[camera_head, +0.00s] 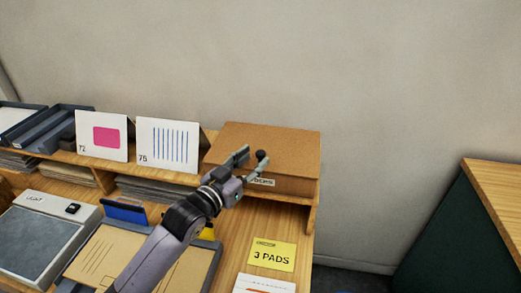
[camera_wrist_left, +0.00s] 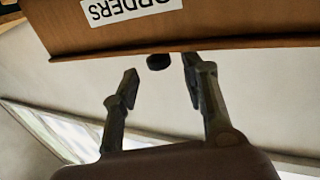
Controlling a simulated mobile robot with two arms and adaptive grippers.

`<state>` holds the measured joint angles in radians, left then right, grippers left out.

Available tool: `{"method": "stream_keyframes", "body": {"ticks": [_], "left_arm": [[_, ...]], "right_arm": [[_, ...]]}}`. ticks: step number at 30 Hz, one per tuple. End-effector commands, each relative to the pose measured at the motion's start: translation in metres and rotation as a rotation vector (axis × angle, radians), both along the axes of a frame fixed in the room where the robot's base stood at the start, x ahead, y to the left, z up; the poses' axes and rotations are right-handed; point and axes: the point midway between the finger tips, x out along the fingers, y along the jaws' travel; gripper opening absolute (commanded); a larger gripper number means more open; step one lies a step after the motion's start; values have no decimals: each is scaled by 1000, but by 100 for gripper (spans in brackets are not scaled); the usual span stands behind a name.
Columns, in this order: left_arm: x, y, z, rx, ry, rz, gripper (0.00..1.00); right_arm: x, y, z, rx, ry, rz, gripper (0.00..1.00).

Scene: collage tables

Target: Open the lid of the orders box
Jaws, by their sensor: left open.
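The orders box (camera_head: 275,142) is a brown box at the right end of the raised wooden shelf, its top lying flat and shut. Its white label (camera_head: 261,182) is partly hidden by my left gripper (camera_head: 251,161). The label reads ORDERS upside down in the left wrist view (camera_wrist_left: 130,8). My right gripper is not in view.
Two cards, one with a pink shape (camera_head: 108,137) and one with blue lines (camera_head: 166,146), stand left of the box. Below lie a yellow 3 PADS note (camera_head: 271,254) and a tan folder (camera_head: 105,255). Plain wall (camera_head: 390,90) stands behind.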

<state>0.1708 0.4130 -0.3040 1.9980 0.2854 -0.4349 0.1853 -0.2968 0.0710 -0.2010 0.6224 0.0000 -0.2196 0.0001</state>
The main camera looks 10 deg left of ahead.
Motion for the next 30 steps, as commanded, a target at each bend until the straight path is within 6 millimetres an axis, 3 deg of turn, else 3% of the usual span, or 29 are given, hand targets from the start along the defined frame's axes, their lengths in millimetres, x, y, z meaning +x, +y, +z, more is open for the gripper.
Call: {"method": "stream_keyframes", "body": {"ticks": [7,19,30], "left_arm": [[31,-13,1,-1,-1,0,41],[37,-16,0,0,0,-1,41],[37,-15,0,0,0,0,16]], "right_arm": [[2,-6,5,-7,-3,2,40],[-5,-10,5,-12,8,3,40],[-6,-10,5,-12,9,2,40]]}}
